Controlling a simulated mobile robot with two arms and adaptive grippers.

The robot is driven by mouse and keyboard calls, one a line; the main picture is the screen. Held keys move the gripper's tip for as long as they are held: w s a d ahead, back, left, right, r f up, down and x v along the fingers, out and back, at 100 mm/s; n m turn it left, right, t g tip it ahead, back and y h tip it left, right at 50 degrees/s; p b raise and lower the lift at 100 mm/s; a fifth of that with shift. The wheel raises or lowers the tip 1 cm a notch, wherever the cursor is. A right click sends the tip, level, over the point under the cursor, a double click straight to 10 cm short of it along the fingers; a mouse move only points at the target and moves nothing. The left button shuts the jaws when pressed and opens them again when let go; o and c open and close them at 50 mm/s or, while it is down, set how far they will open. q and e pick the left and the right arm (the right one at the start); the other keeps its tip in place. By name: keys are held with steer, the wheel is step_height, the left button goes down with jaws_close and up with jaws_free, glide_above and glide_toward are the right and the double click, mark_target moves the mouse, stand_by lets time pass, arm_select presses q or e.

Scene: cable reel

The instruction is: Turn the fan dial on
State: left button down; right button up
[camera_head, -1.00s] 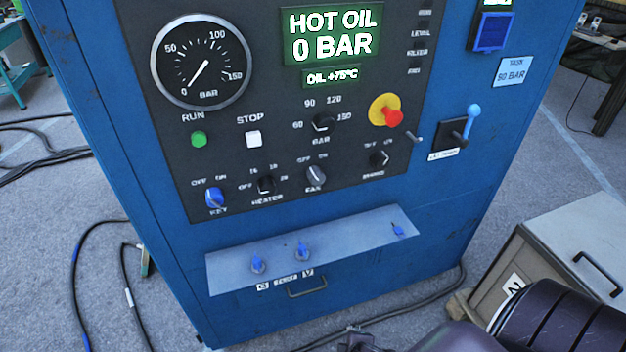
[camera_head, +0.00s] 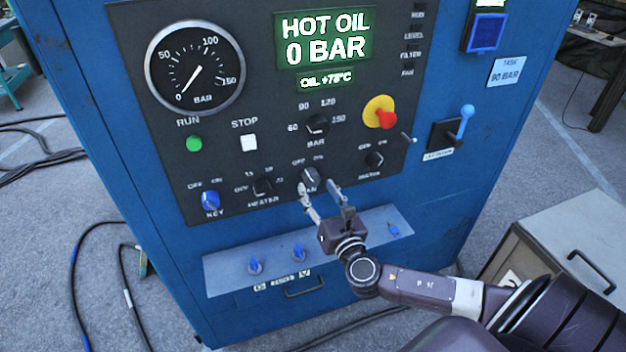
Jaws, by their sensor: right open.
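The fan dial (camera_head: 311,175) is a small dark knob with a light pointer mark, low in the middle of the black control panel (camera_head: 225,135). "OFF" and "ON" are printed above it, and its pointer leans up and left, towards "OFF". My right gripper (camera_head: 319,189) is open just in front of and below the dial, its two fingers pointing up at it. One fingertip overlaps the dial's lower left edge in the picture; I cannot tell whether it touches. The fingers partly cover the "FAN" label. My left gripper is not in view.
Beside the fan dial are the heater dial (camera_head: 262,187), the bar dial (camera_head: 317,124) and another dial (camera_head: 374,159). A red emergency button (camera_head: 386,119) and a small lever (camera_head: 408,138) sit to the right. A grey shelf (camera_head: 225,275) with blue valves juts out below.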

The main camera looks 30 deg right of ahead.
mark_target(313, 183)
steer(key=x, duration=0.2)
steer(key=shift+w+d, duration=0.1)
steer(key=shift+w, duration=0.15)
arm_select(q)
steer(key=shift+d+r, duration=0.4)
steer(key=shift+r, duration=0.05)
arm_select(e)
steer(key=shift+w+d+f, duration=0.1)
steer(key=shift+w+d, duration=0.05)
steer(key=shift+w, duration=0.55)
steer(key=shift+c, duration=0.2)
steer(key=c, duration=1.1)
